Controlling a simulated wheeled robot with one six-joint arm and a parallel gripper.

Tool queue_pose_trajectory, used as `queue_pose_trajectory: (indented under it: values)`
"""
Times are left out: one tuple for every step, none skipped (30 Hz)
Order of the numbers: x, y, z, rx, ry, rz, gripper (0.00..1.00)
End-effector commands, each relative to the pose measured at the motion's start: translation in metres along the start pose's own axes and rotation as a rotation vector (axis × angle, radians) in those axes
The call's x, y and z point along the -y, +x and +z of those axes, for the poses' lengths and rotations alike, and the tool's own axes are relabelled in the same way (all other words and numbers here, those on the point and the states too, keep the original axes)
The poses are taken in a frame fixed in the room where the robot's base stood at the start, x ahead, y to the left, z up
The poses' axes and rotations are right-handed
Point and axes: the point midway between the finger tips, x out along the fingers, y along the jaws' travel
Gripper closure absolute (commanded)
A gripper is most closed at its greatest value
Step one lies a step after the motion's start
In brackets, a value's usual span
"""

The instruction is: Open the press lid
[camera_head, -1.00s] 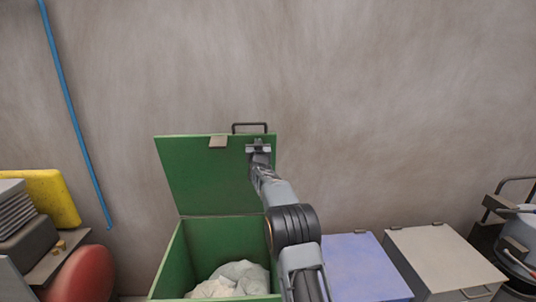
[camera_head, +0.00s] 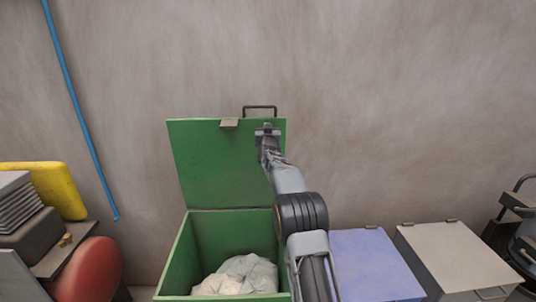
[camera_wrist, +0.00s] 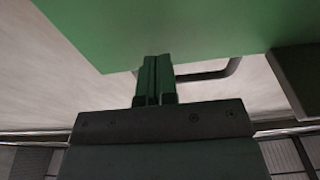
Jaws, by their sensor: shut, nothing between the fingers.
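The green press lid (camera_head: 215,165) stands raised, nearly upright, above the open green press box (camera_head: 187,262) in the head view.
Pale bags (camera_head: 243,274) lie inside the box. A blue-lidded box (camera_head: 372,262) and a beige-lidded box (camera_head: 458,255) stand to the right. A red rounded object (camera_head: 90,270) and a yellow block (camera_head: 57,190) are at left. A blue pipe (camera_head: 82,120) runs down the wall.

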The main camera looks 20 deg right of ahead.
Motion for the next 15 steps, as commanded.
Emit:
queue_pose_trajectory:
  values:
    - [0.000, -0.006, 0.005, -0.002, 0.001, 0.001, 1.00]
    - [-0.001, -0.009, 0.006, -0.002, 0.001, 0.001, 1.00]
    - [-0.001, -0.013, 0.005, -0.003, 0.001, 0.003, 1.00]
    - [-0.001, -0.017, 0.006, -0.003, 0.002, 0.003, 1.00]
    - [-0.001, -0.021, 0.005, -0.003, 0.002, 0.004, 1.00]
    - [-0.002, -0.026, 0.005, -0.003, 0.001, 0.005, 1.00]
    - [-0.002, -0.030, 0.001, -0.002, 0.000, 0.005, 1.00]
    - [-0.002, -0.036, -0.001, -0.002, 0.000, 0.006, 1.00]
    - [-0.002, -0.043, -0.002, -0.001, 0.001, 0.005, 1.00]
    - [0.000, -0.048, -0.003, -0.001, 0.001, 0.003, 1.00]
    - [0.001, -0.053, -0.003, -0.001, 0.001, 0.002, 1.00]
    - [0.003, -0.060, -0.005, -0.002, 0.002, -0.001, 1.00]
    - [0.005, -0.066, -0.006, -0.001, 0.002, -0.003, 1.00]
    - [0.006, -0.071, -0.006, 0.000, 0.002, -0.005, 1.00]
    - [0.007, -0.078, -0.007, -0.001, 0.003, -0.006, 1.00]
